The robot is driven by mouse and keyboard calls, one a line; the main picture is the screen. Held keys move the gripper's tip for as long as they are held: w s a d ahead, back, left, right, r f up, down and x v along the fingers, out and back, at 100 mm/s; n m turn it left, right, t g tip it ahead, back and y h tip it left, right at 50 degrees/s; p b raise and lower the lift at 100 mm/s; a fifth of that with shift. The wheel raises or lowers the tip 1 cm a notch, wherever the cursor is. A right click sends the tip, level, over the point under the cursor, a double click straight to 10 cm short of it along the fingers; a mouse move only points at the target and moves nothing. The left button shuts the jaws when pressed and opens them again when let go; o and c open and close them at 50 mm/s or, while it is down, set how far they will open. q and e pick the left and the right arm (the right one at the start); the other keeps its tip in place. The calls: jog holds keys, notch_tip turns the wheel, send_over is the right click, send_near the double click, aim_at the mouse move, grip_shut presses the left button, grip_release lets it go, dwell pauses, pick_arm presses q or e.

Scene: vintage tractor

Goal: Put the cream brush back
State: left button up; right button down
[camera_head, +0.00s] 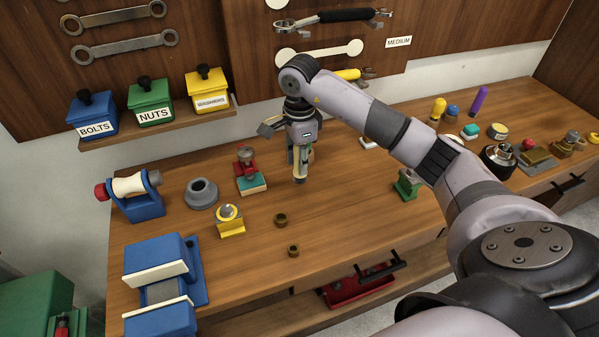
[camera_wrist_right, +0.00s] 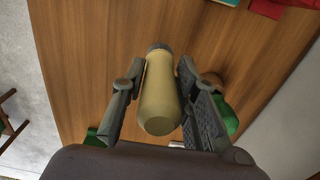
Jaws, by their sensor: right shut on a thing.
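My right gripper (camera_head: 300,160) is above the middle of the wooden workbench, pointing down. It is shut on the cream brush (camera_head: 299,172), which hangs upright between the fingers with a dark lower end. In the right wrist view the cream brush (camera_wrist_right: 160,98) shows as a cream cylinder with a grey far end, between the two fingers (camera_wrist_right: 158,80). I cannot tell whether its lower end touches the bench. My left gripper is not in view.
A green item (camera_head: 406,185) is under my right arm.

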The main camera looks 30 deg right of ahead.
jog(key=shift+f, duration=0.7)
notch_tip(320, 180, down, 4)
jog(key=shift+f+p, duration=0.1)
jog(key=shift+p, duration=0.55)
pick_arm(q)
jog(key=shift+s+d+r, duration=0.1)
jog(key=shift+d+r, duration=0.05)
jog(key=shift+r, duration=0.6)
pick_arm(e)
jog(key=shift+f, duration=0.2)
jog(key=c, duration=1.2)
grip_release()
jog(key=shift+c, duration=0.2)
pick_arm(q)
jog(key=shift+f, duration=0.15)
pick_arm(e)
jog(key=shift+r, duration=0.15)
